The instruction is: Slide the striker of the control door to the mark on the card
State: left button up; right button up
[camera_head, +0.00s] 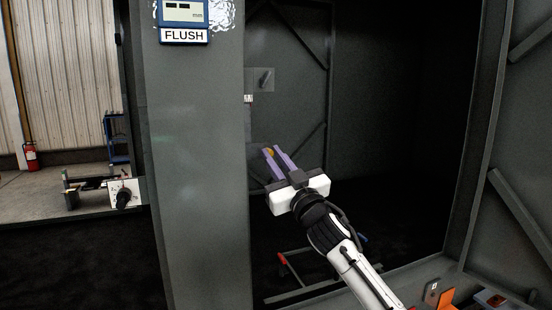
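My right gripper (275,151) reaches in from the lower right, in front of the dark opening beside the grey post. Its two purple fingers point up and left, with a narrow dark gap between them. I cannot make out the striker for certain. My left gripper is out of view.
The wide grey post (200,180) stands just left of the gripper, with a FLUSH label (184,36) under a blue display unit (183,11). A black knob on a white plate (124,194) juts out at left. A braced panel (515,150) bounds the right.

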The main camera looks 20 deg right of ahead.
jog(key=o, duration=0.4)
jog(key=shift+d, duration=0.35)
jog(key=shift+c, duration=0.2)
jog(key=shift+a, duration=0.1)
jog(key=b+v, duration=0.1)
jog(key=v, duration=0.9)
jog(key=shift+s+f, duration=0.1)
jog(key=shift+s, duration=0.05)
